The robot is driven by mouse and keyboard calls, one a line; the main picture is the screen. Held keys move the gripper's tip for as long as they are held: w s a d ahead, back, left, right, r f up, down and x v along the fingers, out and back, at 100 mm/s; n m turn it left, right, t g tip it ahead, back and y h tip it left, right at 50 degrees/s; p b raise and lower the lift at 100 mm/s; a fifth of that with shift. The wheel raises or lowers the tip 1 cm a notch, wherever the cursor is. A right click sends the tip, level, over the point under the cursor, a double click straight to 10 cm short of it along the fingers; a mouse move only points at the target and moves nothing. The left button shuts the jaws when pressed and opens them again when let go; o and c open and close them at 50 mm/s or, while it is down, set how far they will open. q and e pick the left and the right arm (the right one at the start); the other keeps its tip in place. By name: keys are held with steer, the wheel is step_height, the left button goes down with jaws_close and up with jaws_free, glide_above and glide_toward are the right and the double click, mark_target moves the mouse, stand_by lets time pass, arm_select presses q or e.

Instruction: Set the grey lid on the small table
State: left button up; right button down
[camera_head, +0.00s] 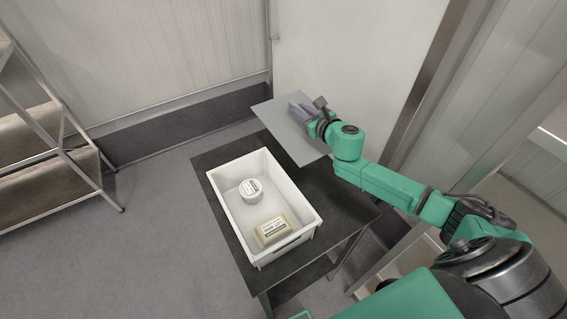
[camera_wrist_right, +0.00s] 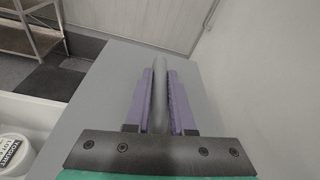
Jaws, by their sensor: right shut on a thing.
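The grey lid (camera_head: 283,122) is a flat sheet at the far end of the small table (camera_head: 213,158), overlapping its far right corner in the head view. I cannot tell whether it touches the table top. My right gripper (camera_head: 299,108) is shut on the lid's handle. In the right wrist view the lid (camera_wrist_right: 98,112) spreads under the fingers, and its upright grey handle (camera_wrist_right: 160,85) stands between the two purple fingers. My left gripper is not in view.
An open white crate (camera_head: 219,197) stands on the table, holding a round white tub (camera_head: 250,190) and a yellowish labelled block (camera_head: 272,230). A metal rack (camera_head: 55,130) stands at left. Walls close off the back and right. Bare dark table top shows right of the crate.

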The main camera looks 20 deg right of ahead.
mark_target(302, 130)
steer(key=f+b, duration=0.1)
steer(key=f, duration=0.1)
steer(key=f+b, duration=0.2)
steer(key=s+f+b, duration=0.1)
steer(key=f+b, duration=0.1)
steer(key=f, duration=0.1)
steer(key=f+b, duration=0.4)
steer(key=w+f+b, duration=0.1)
steer(key=f+b, duration=0.1)
steer(key=shift+w+f, duration=0.1)
steer(key=shift+f, duration=0.3)
steer(key=f+b, duration=0.3)
steer(key=shift+s+f+b, duration=0.25)
steer(key=shift+b, duration=0.1)
steer(key=shift+r+p, duration=0.2)
steer(key=shift+p, duration=0.1)
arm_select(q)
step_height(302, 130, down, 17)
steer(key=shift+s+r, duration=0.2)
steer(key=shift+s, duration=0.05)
arm_select(e)
steer(key=c, duration=0.8)
jaws_free()
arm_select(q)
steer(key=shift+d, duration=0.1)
arm_select(e)
steer(key=shift+o, duration=0.2)
